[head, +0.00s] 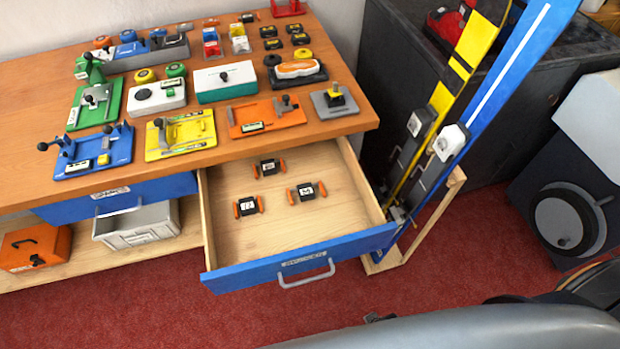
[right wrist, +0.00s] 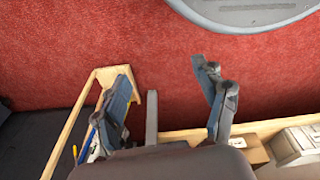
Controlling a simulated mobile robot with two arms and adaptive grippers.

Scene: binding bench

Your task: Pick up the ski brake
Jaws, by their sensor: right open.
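Three small black pieces with white labels and orange ends, which look like ski brakes, lie apart on the floor of the open drawer (head: 240,268). One ski brake (head: 269,168) is at the back, one (head: 248,206) at the front left and one (head: 306,193) at the right. Their labels are too small to read. My right gripper (right wrist: 162,74) shows in the right wrist view with its fingers wide apart. It is empty and above the red carpet, with no ski brake between the fingers. I do not see my left gripper.
The wooden bench top (head: 40,115) above the drawer carries several jigs, boxes and small parts. Yellow and blue skis (head: 500,85) stand in a wooden rack (head: 452,185) close to the drawer's right. Red carpet (head: 180,310) in front is mostly free.

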